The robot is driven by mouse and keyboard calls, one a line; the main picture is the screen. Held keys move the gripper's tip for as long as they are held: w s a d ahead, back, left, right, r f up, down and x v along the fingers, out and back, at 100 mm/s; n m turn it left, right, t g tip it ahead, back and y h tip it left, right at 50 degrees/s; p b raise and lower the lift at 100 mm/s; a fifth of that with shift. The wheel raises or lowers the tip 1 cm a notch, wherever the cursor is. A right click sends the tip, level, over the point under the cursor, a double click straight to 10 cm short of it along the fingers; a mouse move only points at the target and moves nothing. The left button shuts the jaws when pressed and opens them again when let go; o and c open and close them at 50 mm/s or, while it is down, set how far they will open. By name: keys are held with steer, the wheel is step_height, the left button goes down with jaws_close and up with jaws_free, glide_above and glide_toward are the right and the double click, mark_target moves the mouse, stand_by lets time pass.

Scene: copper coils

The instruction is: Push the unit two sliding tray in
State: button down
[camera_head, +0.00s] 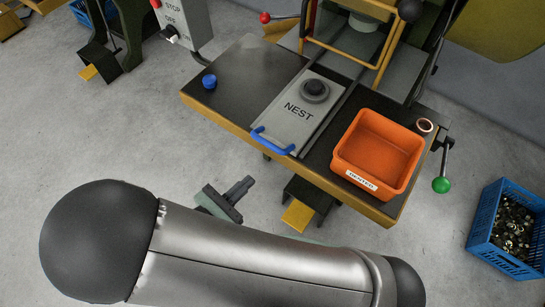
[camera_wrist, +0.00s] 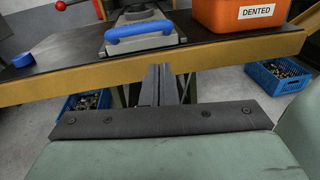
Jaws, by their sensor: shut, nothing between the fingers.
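The sliding tray (camera_head: 297,108), a grey plate marked NEST with a dark round fixture on it, lies pulled out along its rails to the table's front edge. Its blue handle (camera_head: 271,141) is at the front end and also shows in the wrist view (camera_wrist: 140,38). My gripper (camera_head: 249,182) is shut and empty, in front of and apart from the handle, with the fingers towards the table. In the wrist view my gripper (camera_wrist: 160,72) appears below the handle and slightly to its right. The tray's far part is cropped there.
An orange bin labelled DENTED (camera_head: 378,155) stands close right of the tray, with a copper ring (camera_head: 425,125) beyond it. A blue round piece (camera_head: 209,81) lies at the table's left. A green-knobbed lever (camera_head: 441,185) and a blue crate (camera_head: 505,230) are at the right.

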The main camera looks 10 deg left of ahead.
mark_target(277, 143)
steer(key=w+d, duration=0.1)
steer(key=w, duration=0.2)
steer(key=w+d+n+t+y, duration=0.1)
steer(key=w, duration=0.3)
steer(key=w+d+f+n+y, duration=0.1)
steer(key=w, duration=0.3)
steer(key=shift+w+d+f+t, duration=0.1)
steer(key=shift+d+t, duration=0.15)
steer(key=shift+t, duration=0.05)
steer(key=shift+x, duration=2.3)
